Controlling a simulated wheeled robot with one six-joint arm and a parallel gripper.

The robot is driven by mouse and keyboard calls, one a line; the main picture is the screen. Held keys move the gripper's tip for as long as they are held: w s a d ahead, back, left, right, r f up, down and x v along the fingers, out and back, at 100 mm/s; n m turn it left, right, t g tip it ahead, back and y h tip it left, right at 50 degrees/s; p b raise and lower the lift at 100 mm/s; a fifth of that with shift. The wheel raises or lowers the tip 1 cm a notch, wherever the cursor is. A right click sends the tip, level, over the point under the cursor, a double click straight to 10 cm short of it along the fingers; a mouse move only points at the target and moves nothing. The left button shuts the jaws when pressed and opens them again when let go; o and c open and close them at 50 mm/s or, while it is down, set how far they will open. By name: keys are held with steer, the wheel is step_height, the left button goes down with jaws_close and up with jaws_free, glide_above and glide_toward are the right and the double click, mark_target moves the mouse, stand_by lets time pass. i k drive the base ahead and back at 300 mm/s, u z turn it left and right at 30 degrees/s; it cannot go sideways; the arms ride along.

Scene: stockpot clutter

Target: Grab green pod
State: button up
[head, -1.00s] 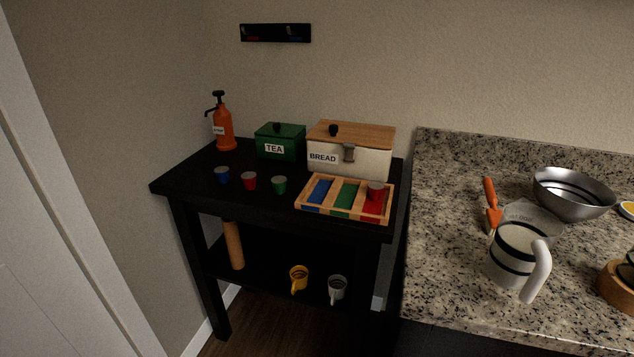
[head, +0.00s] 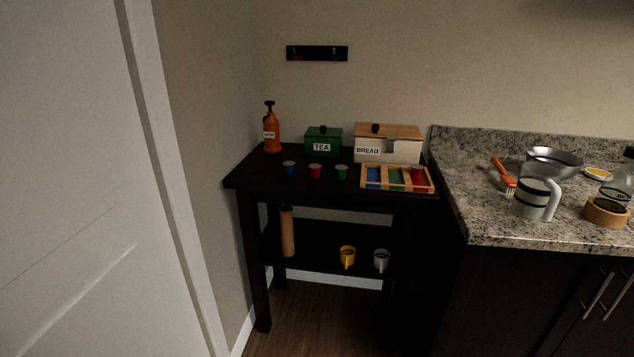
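The green pod (head: 342,172) is a small cup-shaped piece standing on the black side table (head: 258,177). It is just left of the wooden sorting tray (head: 397,191) and right of the red pod (head: 315,171). A blue pod (head: 289,168) stands farther left in the same row. The tray has blue, green and red compartments, and another red pod (head: 417,173) sits in the red one. My gripper is not in view, so its place and state are hidden.
Behind the pods stand an orange pump bottle (head: 271,130), a green tea box (head: 323,143) and a bread box (head: 388,148). A granite counter (head: 470,212) adjoins at right. A white door (head: 90,200) is left.

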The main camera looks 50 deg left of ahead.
mark_target(341, 169)
steer(key=u, duration=1.05)
